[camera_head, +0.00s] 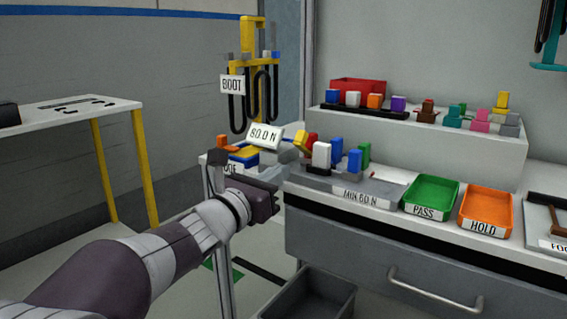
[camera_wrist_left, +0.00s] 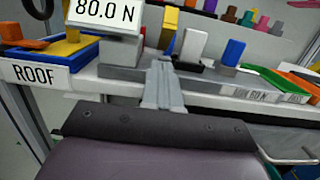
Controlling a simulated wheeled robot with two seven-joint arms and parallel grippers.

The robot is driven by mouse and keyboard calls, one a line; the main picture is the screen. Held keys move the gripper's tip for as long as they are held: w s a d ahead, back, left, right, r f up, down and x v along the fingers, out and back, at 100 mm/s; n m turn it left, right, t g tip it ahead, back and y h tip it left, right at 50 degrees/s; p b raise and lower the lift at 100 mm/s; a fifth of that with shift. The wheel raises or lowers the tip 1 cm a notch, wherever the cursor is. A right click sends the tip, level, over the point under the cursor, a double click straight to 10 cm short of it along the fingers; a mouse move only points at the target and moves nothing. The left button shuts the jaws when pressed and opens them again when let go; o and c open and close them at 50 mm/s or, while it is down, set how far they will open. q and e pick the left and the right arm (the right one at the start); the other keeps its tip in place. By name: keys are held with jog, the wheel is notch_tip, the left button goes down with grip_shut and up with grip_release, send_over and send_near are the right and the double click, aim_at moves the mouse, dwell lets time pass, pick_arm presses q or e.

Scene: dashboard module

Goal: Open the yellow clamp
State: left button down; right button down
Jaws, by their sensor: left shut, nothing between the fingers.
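A yellow upright piece (camera_head: 301,141), which may be the yellow clamp, leans among red, white, blue and green pieces on a grey fixture (camera_head: 318,181) at the counter's left end. It also shows in the left wrist view (camera_wrist_left: 169,24), behind the fingers and left of a white block (camera_wrist_left: 193,45). Whether it is open or closed cannot be told. My left gripper (camera_wrist_left: 162,70) is shut and empty, its fingertips at the fixture's near edge. In the head view my dark gripper body (camera_head: 262,199) is just in front of the fixture, with the fingers hard to make out. My right gripper is out of view.
A display reading 80.0 N (camera_head: 264,136) stands left of the fixture, beside a blue tray (camera_wrist_left: 75,45) holding yellow and orange parts. A green PASS tray (camera_head: 431,194) and an orange HOLD tray (camera_head: 487,206) sit to the right. A drawer handle (camera_head: 432,290) juts out below.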

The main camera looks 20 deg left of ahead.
aim_at(296, 146)
pick_arm(q)
jog(key=w+r, duration=0.2)
jog(key=r, duration=0.1)
jog(key=shift+w+d+r, duration=0.1)
jog(key=shift+w+d, duration=0.05)
jog(key=shift+d, duration=0.25)
